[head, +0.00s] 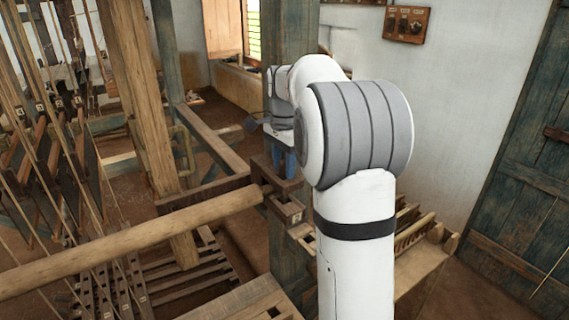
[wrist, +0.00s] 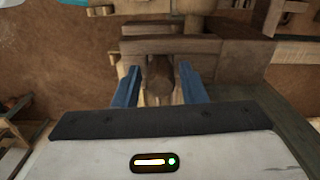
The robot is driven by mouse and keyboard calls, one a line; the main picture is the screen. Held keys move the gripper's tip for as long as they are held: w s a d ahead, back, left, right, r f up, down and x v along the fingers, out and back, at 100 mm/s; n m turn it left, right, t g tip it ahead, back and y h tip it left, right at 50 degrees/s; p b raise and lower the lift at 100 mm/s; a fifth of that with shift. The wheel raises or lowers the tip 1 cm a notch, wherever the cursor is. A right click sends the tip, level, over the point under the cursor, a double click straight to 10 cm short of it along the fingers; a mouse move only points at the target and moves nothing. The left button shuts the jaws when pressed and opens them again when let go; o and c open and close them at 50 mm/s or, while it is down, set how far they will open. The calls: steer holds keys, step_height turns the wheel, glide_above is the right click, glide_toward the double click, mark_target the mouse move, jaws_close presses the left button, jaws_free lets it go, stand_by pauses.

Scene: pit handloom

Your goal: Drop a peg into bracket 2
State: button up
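My gripper (head: 285,163) has blue fingers pointing down over a dark wooden bracket (head: 291,210) on the green post. In the wrist view my gripper (wrist: 160,72) has its fingertips apart. A dark brown rounded wooden piece (wrist: 160,80), which looks like a peg, shows between them, with a gap on its left side. I cannot tell whether it sits in the bracket. A bracket bar (wrist: 170,46) lies just beyond the fingertips. No bracket number is readable. The fingertips are partly hidden in the head view.
A round beam (head: 130,242) runs from the left to the bracket. A wooden tray (head: 415,275) with several pegs (head: 415,232) stands at the right, partly behind my arm. The green post (head: 290,40) rises behind my gripper. A blue door (head: 520,170) is at the far right.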

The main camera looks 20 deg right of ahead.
steer(key=shift+o, duration=1.4)
step_height(320, 180, up, 8)
steer(key=shift+f+b, duration=0.1)
steer(key=shift+b, duration=0.45)
step_height(320, 180, up, 7)
steer(key=p, duration=0.3)
